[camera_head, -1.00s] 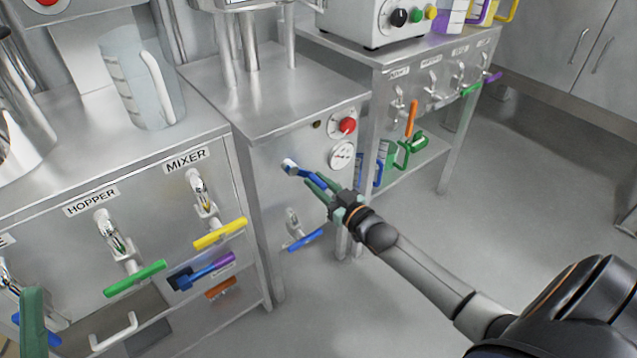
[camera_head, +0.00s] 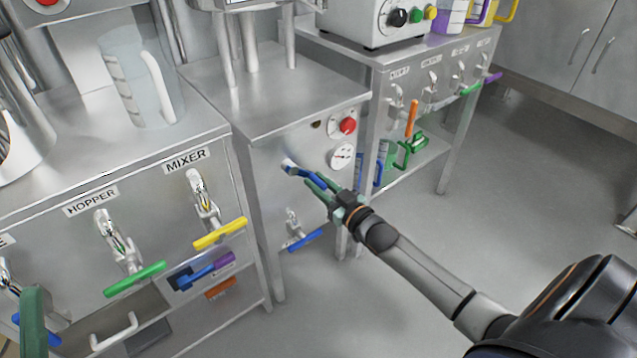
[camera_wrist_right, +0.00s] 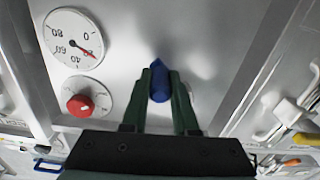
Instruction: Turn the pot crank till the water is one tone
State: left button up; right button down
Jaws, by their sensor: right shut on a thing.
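The crank (camera_head: 289,165) sits on the front panel of the middle steel cabinet, with a pale hub and a blue handle. My right gripper (camera_head: 317,183) is shut on the blue handle, which also shows between its dark green fingers in the right wrist view (camera_wrist_right: 160,84). The fingers hide part of the handle. A dark green piece at the lower left edge (camera_head: 33,320) looks like a finger of my left gripper, mostly out of frame; its opening cannot be told. No water shows in either view.
A red knob (camera_head: 347,126) and a dial gauge (camera_head: 342,156) sit right of the crank. A blue-handled tap (camera_head: 304,240) is below it. Yellow and green tap handles (camera_head: 135,279) stick out at left. Open floor (camera_head: 480,220) lies at right.

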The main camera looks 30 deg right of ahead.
pick_arm(q)
jog(key=shift+r, duration=0.15)
dwell(0.4)
pick_arm(e)
jog(key=a+f+m+p, duration=0.1)
jog(key=a+m+p, duration=0.55)
jog(key=m, duration=0.95)
pick_arm(q)
notch_tip(320, 180, up, 6)
jog(key=m, duration=0.1)
jog(key=shift+a+r, duration=0.25)
jog(key=shift+a, duration=0.1)
pick_arm(e)
jog(key=a+r+m, duration=0.3)
jog(key=r+m, duration=0.5)
jog(key=m, duration=0.9)
jog(key=shift+s+m, duration=0.35)
jog(key=shift+m, duration=0.05)
pick_arm(q)
jog(key=shift+s, duration=0.1)
